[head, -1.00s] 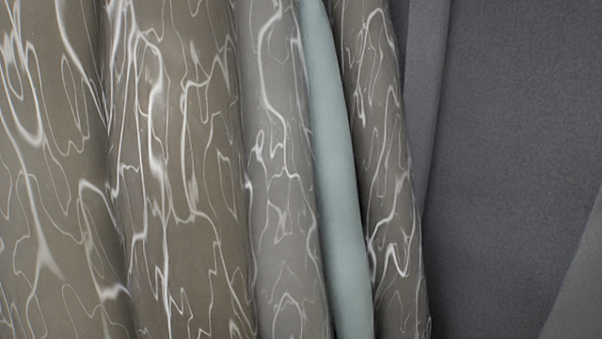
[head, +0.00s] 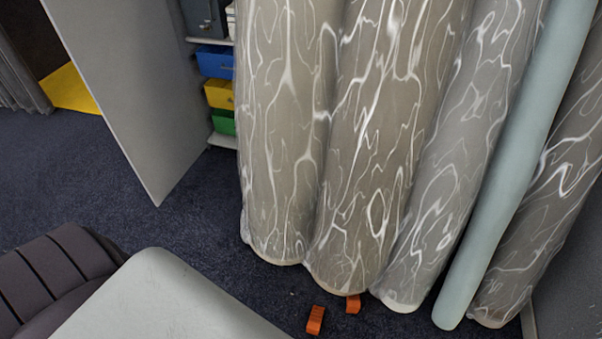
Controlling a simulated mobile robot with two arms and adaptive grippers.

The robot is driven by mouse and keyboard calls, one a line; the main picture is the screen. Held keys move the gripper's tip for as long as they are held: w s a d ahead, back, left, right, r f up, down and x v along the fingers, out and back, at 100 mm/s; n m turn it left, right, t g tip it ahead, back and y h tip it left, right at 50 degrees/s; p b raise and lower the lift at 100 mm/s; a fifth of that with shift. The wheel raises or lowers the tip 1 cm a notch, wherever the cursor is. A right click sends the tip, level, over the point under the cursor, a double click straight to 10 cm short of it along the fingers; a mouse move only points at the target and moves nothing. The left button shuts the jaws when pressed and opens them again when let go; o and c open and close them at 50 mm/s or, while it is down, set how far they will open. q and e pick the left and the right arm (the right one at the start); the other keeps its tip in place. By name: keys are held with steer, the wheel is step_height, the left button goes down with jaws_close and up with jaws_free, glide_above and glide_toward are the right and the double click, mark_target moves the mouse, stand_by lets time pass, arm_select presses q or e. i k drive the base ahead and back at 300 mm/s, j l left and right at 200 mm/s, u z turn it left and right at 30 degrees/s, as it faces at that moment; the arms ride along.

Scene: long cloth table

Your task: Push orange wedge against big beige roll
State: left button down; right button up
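Several tall rolls in shiny clear wrap lean upright from the floor. Two wide beige ones, the left beige roll (head: 283,140) and the second beige roll (head: 375,150), stand side by side; I cannot tell which is the big one. Two small orange wedges lie on the dark carpet by their lower ends. The front orange wedge (head: 315,320) lies apart from the rolls. The rear orange wedge (head: 353,304) is close to the foot of the second beige roll; contact is unclear. Neither of my grippers is in view.
A greyer wrapped roll (head: 455,170), a pale blue-green roll (head: 520,160) and another wrapped roll (head: 545,220) stand to the right. A grey panel (head: 135,90) and shelves with coloured bins (head: 218,95) are at left. Dark carpet (head: 195,215) is open left of the rolls.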

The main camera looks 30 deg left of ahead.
mark_target(314, 324)
steer(key=k+j, duration=0.4)
steer(key=k, duration=0.2)
steer(key=k+j, duration=0.45)
steer(key=k+u, duration=0.05)
steer(key=k, duration=0.05)
